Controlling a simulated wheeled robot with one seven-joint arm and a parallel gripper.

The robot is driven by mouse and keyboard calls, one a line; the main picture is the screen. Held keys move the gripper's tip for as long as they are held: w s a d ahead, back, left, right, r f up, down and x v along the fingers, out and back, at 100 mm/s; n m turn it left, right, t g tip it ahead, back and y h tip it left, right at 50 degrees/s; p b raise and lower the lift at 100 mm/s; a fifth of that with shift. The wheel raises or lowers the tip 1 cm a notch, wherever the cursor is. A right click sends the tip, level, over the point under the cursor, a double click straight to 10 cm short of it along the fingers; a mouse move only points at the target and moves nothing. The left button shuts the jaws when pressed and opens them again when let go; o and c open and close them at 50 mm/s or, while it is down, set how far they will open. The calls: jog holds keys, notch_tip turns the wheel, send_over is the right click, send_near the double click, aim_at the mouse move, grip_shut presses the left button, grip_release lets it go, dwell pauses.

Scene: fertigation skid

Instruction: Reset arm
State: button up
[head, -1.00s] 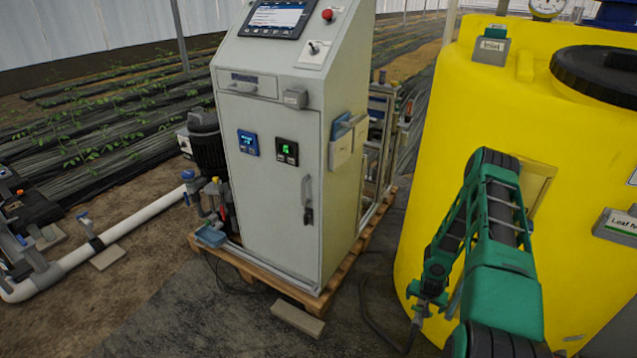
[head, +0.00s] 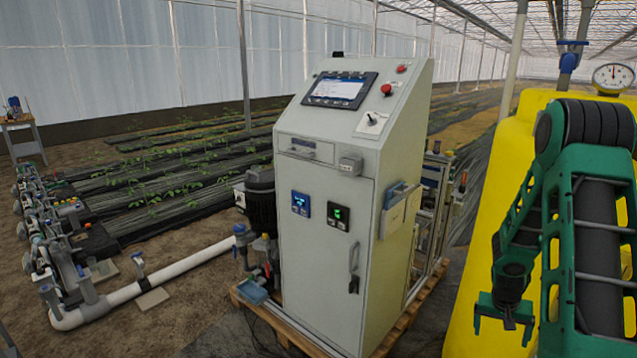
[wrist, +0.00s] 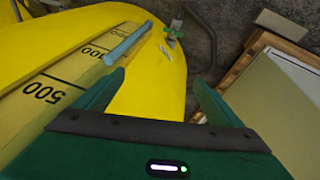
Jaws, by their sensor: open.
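My green arm is folded at the right of the head view, in front of the yellow tank (head: 496,190). My gripper (head: 505,314) hangs low beside the tank, its fingers pointing down. In the wrist view my gripper (wrist: 155,95) has its two green fingers spread apart with nothing between them. Beyond the fingers the yellow tank (wrist: 150,60) shows a scale marked 500 and 100, with a pale blue tube along it.
The grey control cabinet (head: 330,240), with a screen (head: 339,90) and red buttons, stands on a wooden pallet (head: 282,328) left of my arm. A white pipe (head: 180,268) runs along the ground. Dark floor lies between cabinet and tank.

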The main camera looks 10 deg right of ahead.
jog(key=s+a+r, duration=0.4)
jog(key=s+r, duration=0.1)
jog(key=r, duration=0.4)
jog(key=s+a+r, duration=0.4)
jog(key=a+r, duration=0.1)
jog(key=r, duration=0.5)
jog(key=s+a+r+y, duration=0.1)
jog(key=s+a+r, duration=0.2)
jog(key=s+a, duration=0.1)
jog(key=s+a+r+n+y, duration=0.1)
jog(key=s+a+r, duration=0.2)
jog(key=s, duration=0.4)
jog(key=s+a+r+g+y, duration=0.1)
jog(key=s+a+r, duration=0.2)
jog(key=s+a, duration=0.2)
jog(key=shift+s+a+n+y, duration=0.2)
jog(key=shift+s+n+y, duration=0.1)
jog(key=shift+s, duration=0.3)
